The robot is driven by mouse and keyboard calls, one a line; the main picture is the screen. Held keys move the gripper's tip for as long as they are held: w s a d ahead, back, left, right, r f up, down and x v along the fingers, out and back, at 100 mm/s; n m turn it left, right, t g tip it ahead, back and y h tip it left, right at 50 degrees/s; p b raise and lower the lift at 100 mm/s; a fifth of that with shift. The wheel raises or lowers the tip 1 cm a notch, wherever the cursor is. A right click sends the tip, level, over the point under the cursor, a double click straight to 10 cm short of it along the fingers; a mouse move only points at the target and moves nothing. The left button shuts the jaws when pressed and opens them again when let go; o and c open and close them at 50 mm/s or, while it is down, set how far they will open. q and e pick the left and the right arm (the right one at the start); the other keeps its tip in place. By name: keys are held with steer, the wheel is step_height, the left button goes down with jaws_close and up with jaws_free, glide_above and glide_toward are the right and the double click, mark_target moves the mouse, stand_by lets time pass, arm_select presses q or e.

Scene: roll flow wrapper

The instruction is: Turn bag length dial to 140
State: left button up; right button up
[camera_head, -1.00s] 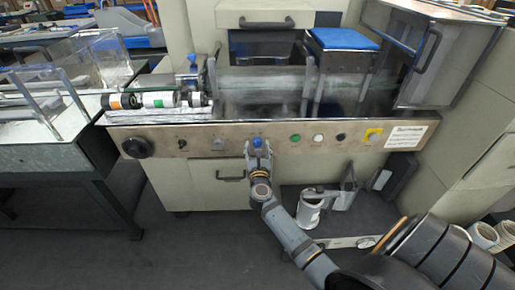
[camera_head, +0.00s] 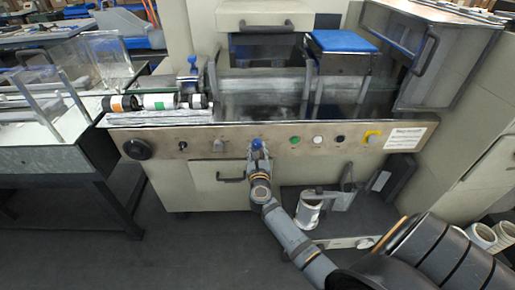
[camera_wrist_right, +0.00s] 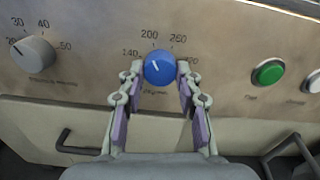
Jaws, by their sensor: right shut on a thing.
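The blue bag length dial (camera_head: 257,144) is on the machine's front panel. In the right wrist view the dial (camera_wrist_right: 160,67) has a scale reading 140, 200, 260 and a partly hidden last number. Its short white mark leans up and left, between 140 and 200. My right gripper (camera_head: 258,150) is shut on the dial, with one fingertip on either side of it in the right wrist view (camera_wrist_right: 160,72). My left gripper is not in view.
A grey knob (camera_wrist_right: 33,54) marked 20 to 50 is left of the dial. A green button (camera_head: 295,140) and a white button (camera_head: 318,140) are to its right.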

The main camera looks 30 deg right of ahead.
steer(key=n+p, duration=0.3)
steer(key=n, duration=0.2)
steer(key=shift+r+p, duration=0.15)
steer(key=shift+p, duration=0.25)
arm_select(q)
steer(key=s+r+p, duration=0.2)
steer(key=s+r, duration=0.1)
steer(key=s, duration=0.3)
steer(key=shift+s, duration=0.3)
arm_select(e)
steer(key=shift+n, duration=1.7)
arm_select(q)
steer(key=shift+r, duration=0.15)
arm_select(e)
steer(key=shift+n, duration=0.3)
steer(key=shift+s, duration=0.1)
steer(key=o, duration=1.1)
steer(key=shift+o, duration=0.2)
steer(key=v, duration=1.2)
